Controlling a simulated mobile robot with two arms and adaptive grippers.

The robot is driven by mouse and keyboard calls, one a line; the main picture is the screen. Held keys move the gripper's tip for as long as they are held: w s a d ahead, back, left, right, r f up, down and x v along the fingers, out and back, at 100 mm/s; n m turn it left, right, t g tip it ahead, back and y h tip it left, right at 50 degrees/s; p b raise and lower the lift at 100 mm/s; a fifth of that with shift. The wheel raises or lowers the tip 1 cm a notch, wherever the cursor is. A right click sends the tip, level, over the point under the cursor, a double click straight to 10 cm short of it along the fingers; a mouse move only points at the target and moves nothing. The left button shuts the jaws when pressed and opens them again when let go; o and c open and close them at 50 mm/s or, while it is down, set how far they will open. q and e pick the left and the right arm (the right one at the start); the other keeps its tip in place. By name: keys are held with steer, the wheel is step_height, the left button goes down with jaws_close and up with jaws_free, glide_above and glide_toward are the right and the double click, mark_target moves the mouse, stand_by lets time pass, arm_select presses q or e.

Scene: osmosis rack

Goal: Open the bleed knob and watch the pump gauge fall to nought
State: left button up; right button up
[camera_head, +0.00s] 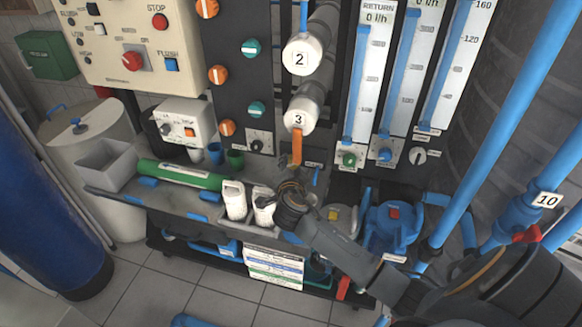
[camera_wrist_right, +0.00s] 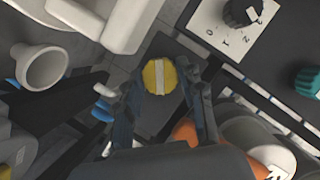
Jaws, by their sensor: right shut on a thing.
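A round yellow knob with a pale bar across it (camera_wrist_right: 160,77) shows in the right wrist view, between the fingers of my right gripper (camera_wrist_right: 166,84). The fingers are shut on its sides. No label on it is readable, but it fits the bleed knob. In the head view my right gripper (camera_head: 291,186) is at the rack, below the orange handle (camera_head: 297,147), and hides the knob. I cannot make out a pump gauge in either view. My left gripper is not in view.
White jugs (camera_head: 234,200) stand close left of my right gripper. The housing marked 3 (camera_head: 300,115) is just above. A blue pump (camera_head: 393,226) is to the right. A black selector knob (camera_head: 257,145) is on the panel. Tiled floor (camera_head: 215,285) is free in front.

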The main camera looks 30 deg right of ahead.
steer(key=shift+f+n+b, duration=0.2)
steer(key=shift+n+b, duration=0.1)
steer(key=shift+b, duration=0.25)
steer(key=shift+a+r+n+g, duration=0.1)
steer(key=shift+n+g, duration=0.3)
steer(key=shift+n, duration=0.1)
steer(key=shift+w+r+n+g+h, duration=0.15)
steer(key=shift+n+g+h, duration=0.55)
steer(key=shift+n, duration=0.5)
steer(key=n+g+h, duration=0.1)
steer(key=n+g, duration=0.1)
steer(key=n, duration=0.1)
steer(key=shift+n, duration=0.3)
steer(key=o, duration=1.2)
